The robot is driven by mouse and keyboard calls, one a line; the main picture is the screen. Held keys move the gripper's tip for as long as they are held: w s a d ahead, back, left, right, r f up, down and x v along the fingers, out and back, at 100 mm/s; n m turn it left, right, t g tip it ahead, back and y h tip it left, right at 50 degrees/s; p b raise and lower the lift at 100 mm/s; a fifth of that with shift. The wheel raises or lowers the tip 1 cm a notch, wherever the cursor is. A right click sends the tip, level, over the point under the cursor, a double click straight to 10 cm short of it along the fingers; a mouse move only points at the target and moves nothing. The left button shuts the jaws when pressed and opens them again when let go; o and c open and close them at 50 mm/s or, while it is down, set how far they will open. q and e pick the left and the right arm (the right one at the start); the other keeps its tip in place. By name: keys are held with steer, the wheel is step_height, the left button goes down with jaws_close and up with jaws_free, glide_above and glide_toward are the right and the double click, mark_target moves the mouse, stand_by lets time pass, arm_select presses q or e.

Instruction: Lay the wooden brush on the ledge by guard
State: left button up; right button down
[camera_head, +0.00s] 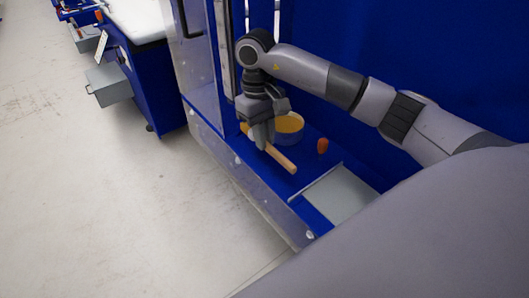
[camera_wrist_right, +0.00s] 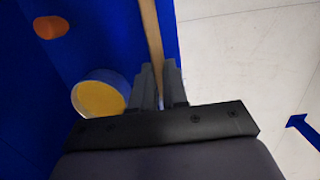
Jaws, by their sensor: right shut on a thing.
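The wooden brush shows as a light wooden stick (camera_head: 281,158) over the blue ledge (camera_head: 262,170) beside the clear guard (camera_head: 220,140). My right gripper (camera_head: 262,143) is shut on it. In the right wrist view the brush (camera_wrist_right: 151,35) runs up from between the fingers (camera_wrist_right: 159,88), along the edge of the blue surface. I cannot tell whether the brush touches the ledge. Part of the brush is hidden by the gripper. My left gripper is not in view.
A round container with yellow-orange contents (camera_head: 290,123) stands right behind the gripper. An orange-red object (camera_head: 322,145) is to its right. A grey plate (camera_head: 340,194) lies nearer. A blue bench with a grey drawer (camera_head: 108,84) stands at left, with open floor between.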

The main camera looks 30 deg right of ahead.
mark_target(264, 164)
step_height(264, 164, down, 5)
steer(key=shift+f, duration=0.2)
stand_by(0.3)
steer(key=shift+f, duration=0.25)
steer(key=c, duration=1.1)
jaws_free()
steer(key=shift+c, duration=0.2)
steer(key=shift+r, duration=0.1)
